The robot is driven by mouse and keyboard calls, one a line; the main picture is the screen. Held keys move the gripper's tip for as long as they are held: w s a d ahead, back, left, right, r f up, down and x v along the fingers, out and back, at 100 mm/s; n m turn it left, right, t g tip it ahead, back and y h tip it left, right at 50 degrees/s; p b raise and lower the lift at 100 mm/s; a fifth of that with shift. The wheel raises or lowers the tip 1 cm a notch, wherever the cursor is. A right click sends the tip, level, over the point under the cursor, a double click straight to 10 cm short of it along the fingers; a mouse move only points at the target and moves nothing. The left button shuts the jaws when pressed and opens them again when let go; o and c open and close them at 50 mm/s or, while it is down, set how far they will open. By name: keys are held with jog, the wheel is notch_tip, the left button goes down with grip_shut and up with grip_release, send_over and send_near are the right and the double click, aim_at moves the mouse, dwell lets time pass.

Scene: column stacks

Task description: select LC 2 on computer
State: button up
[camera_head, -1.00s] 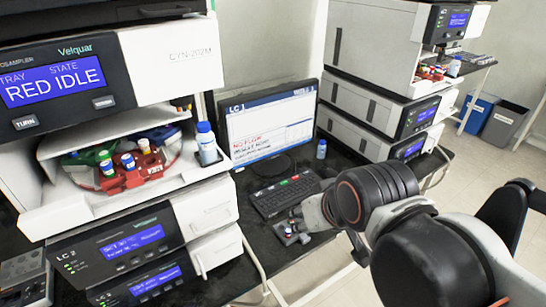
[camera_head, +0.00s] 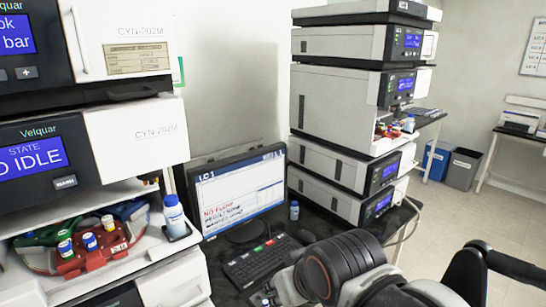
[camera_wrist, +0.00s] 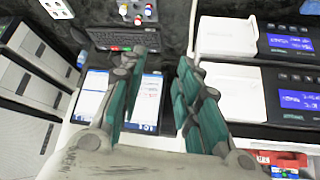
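The computer monitor (camera_head: 240,190) stands between two instrument stacks. Its screen is headed "LC 1" and shows red "NO FLOW" text. A dark keyboard (camera_head: 262,259) with red and green keys lies in front of it. In the wrist view the monitor (camera_wrist: 93,95) shows to the left of and behind my fingers, and the keyboard (camera_wrist: 121,38) is near the top. My gripper (camera_wrist: 159,68) is open, its two teal-padded fingers apart with nothing held between them. In the head view my arm hides most of the gripper. I cannot tell how far the fingers are from the keyboard.
A left stack (camera_head: 135,135) holds a tray of coloured vial racks and a blue-capped bottle (camera_head: 174,215). A right stack (camera_head: 340,115) stands beyond the monitor, with a small bottle (camera_head: 294,210) beside it. A small device with coloured knobs (camera_wrist: 138,12) sits past the keyboard.

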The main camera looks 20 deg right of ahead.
grip_shut()
dwell(1.0)
